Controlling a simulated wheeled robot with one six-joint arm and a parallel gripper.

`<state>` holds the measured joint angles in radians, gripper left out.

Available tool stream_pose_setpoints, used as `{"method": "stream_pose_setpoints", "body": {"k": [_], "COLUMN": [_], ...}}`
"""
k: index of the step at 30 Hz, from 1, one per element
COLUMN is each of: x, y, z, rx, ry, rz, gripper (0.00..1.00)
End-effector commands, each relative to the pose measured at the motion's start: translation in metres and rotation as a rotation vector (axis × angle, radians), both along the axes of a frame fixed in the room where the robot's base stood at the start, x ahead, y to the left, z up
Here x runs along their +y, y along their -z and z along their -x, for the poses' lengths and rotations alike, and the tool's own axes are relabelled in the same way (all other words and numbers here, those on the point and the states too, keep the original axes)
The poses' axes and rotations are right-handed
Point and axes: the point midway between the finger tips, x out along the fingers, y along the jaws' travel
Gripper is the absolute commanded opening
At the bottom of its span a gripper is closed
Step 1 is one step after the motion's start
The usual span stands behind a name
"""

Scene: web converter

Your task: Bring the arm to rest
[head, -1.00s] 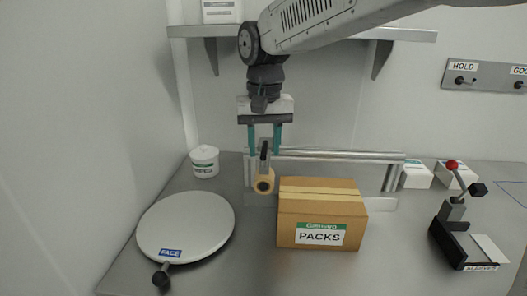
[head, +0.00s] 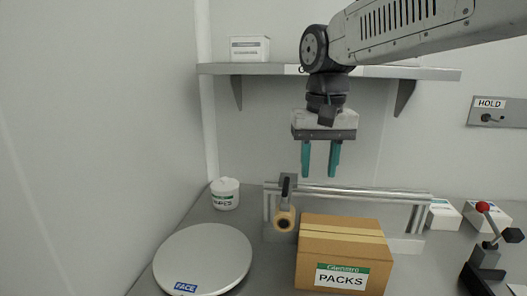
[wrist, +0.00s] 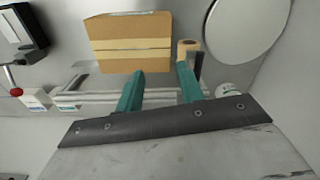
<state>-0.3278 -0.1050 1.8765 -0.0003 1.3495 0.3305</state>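My gripper (head: 320,172) hangs pointing down in the head view, above the metal rail at the back of the table. Its two teal fingers are apart with nothing between them. In the wrist view the gripper (wrist: 160,78) also shows open and empty, with the table beyond its fingertips. A roll with a tan face and a dark handle (head: 285,222) sits at the rail, below and left of the fingers and apart from them. A cardboard box labelled PACKS (head: 343,250) stands in front of the rail.
A round grey disc labelled FACE (head: 205,258) lies at left, with a white tub (head: 225,194) behind it. A lever device with a red knob (head: 487,250) stands at right near white boxes (head: 443,215). A shelf (head: 260,69) and a HOLD switch panel (head: 497,112) are on the wall.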

Motion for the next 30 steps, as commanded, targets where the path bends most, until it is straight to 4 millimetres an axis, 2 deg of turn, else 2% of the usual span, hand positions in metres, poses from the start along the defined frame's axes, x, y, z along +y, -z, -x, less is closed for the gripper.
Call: {"method": "stream_pose_setpoints", "body": {"k": [1,6,12,15,18,21,30], "x": [-0.023,-0.080,-0.122,-0.133,-0.137,-0.139,-0.139], "y": [0.000,0.020,0.061,0.081,0.094,0.101,0.103], "z": [0.022,0.093,0.171,0.197,0.214,0.221,0.222], "rx": [-0.013,-0.042,-0.076,-0.087,-0.093,-0.096,-0.095], "ry": [0.009,0.007,0.006,0.005,0.003,0.001,0.000], "rz": [-0.003,-0.004,0.001,0.005,0.008,0.009,0.010], "gripper": [0.38,0.38,0.38,0.38,0.38,0.38,0.38]}}
